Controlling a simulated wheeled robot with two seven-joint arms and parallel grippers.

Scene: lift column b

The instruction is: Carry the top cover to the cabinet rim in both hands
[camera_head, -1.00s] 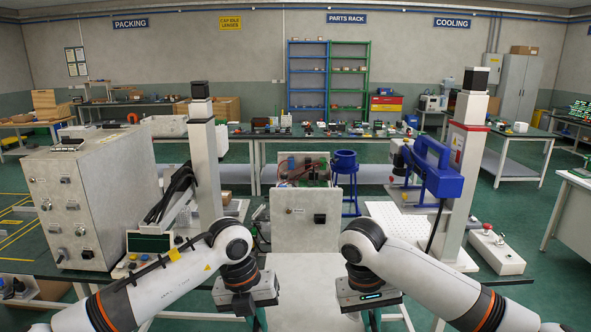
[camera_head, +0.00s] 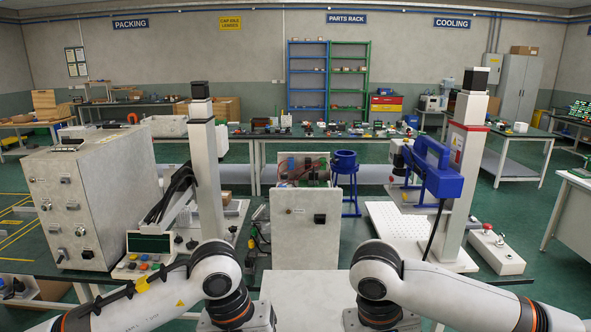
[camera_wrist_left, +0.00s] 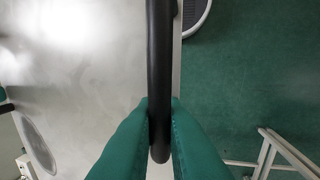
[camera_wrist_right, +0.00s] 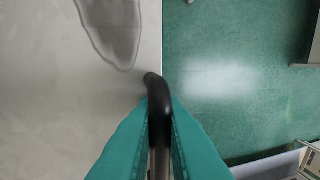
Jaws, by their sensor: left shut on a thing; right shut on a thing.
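The top cover (camera_head: 308,300) is a pale flat panel at the bottom middle of the head view, in front of the cabinet (camera_head: 305,230). The cabinet is a pale grey box with an open top and wiring and parts inside. My left gripper (camera_wrist_left: 160,125) is shut on a black bar handle (camera_wrist_left: 160,60) at one edge of the cover, which also shows in the left wrist view (camera_wrist_left: 85,100). My right gripper (camera_wrist_right: 159,125) is shut on the other black handle (camera_wrist_right: 156,92), beside the cover's pale surface (camera_wrist_right: 60,115). Both fingertip pairs are below the head view's frame.
A white post (camera_head: 205,160) stands left of the cabinet, and a post with a blue tool (camera_head: 432,170) stands right. A large grey control box (camera_head: 90,200) is at the left. A white perforated plate (camera_head: 405,228) lies right of the cabinet. A blue stand (camera_head: 345,180) is behind.

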